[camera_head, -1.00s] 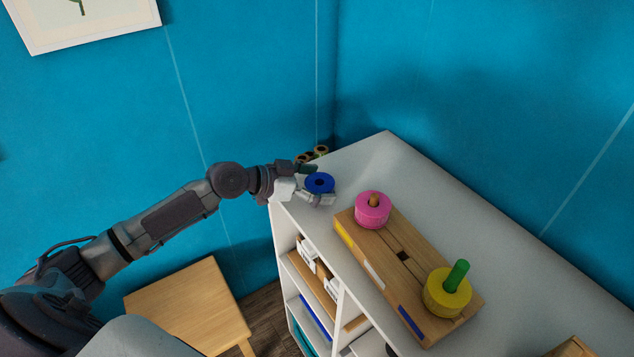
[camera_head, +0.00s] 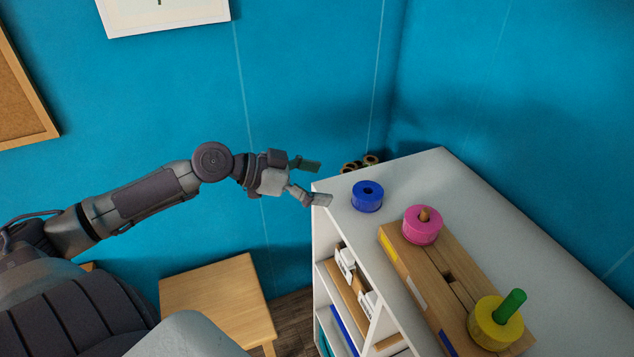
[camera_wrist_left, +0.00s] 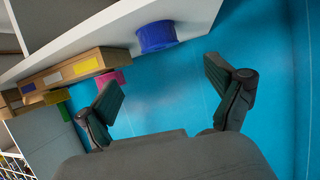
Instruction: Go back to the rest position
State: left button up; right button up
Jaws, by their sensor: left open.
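My left gripper (camera_head: 312,182) is open and empty, just off the left end of the white shelf top. Its open fingers also show in the left wrist view (camera_wrist_left: 165,95), with nothing between them. A blue vinyl roll (camera_head: 367,197) stands on the shelf top, to the right of the fingertips and apart from them. It also shows in the left wrist view (camera_wrist_left: 156,37). A pink roll (camera_head: 422,226) sits around a peg on a wooden holder (camera_head: 455,290). My right gripper is not in view.
The white shelf unit (camera_head: 500,215) has boxes in its lower compartments. A wooden stool or small table (camera_head: 218,295) stands left of it. Several dark rolls (camera_head: 360,164) show behind the shelf's far left corner. Blue walls close off the back.

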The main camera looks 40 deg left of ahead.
pick_arm(q)
jog(key=shift+s+a, duration=0.1)
dwell(0.4)
jog(key=s+d+f+g+y, duration=0.1)
jog(key=s+d+f+g, duration=0.1)
jog(key=s+d+f, duration=0.55)
jog(key=s+d+f+g+y, duration=0.2)
jog(key=s+f, duration=0.3)
jog(key=f, duration=0.5)
jog(key=s+d+f+n+g+y, duration=0.1)
jog(key=s+d+f+n+y, duration=0.15)
jog(key=s, duration=0.25)
jog(key=s+d+f+n+g+y, duration=0.1)
jog(key=s+f+n+g+y, duration=0.15)
jog(key=s+n, duration=0.2)
notch_tip(320, 180, down, 26)
jog(key=s+f+m, duration=0.1)
jog(key=s, duration=0.2)
jog(key=s+a+f+g, duration=0.1)
jog(key=s+a+f, duration=0.1)
jog(key=s+f, duration=0.5)
jog(key=s+a+f+y, duration=0.1)
jog(key=s+f, duration=0.6)
jog(key=s, duration=0.1)
jog(key=shift+s+a+f+g, duration=0.2)
jog(key=shift+s+a+g, duration=0.15)
